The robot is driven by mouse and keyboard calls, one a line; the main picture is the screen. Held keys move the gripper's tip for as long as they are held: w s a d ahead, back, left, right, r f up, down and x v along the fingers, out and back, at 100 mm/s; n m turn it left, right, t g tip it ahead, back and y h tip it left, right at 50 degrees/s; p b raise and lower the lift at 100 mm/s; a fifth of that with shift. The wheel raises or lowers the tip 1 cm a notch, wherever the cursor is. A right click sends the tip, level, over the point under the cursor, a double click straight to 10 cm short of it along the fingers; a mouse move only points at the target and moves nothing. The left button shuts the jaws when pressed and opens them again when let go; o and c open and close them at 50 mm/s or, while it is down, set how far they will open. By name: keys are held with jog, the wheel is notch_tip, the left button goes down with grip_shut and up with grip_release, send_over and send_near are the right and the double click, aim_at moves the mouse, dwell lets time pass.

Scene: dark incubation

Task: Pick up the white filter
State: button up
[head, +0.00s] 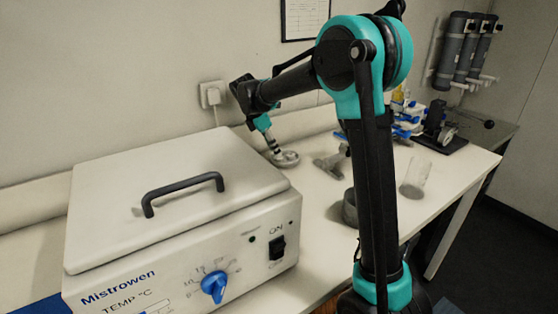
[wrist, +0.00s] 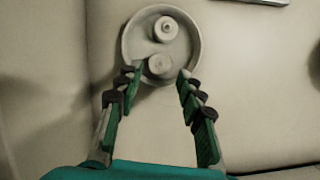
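The white filter (wrist: 188,32) is a pale round dish with two small round knobs on its face. It fills the top middle of the wrist view and also shows on the bench in the head view (head: 287,160). My gripper (wrist: 161,71) is open, its two fingers apart at the lower edge of the filter, with the lower knob between the tips. In the head view my gripper (head: 273,147) points down at the filter. I cannot tell whether the fingertips touch it.
A white Mistrowen heating unit (head: 180,220) with a black handle stands left of the filter. A grey clamp-like part (head: 331,163), a grey cup (head: 350,207) and a clear cylinder (head: 415,178) stand to the right. The wall with a socket (head: 212,95) is behind.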

jog(key=shift+x, duration=1.8)
jog(key=shift+d, duration=0.1)
jog(key=c, duration=0.5)
jog(key=shift+r, duration=0.1)
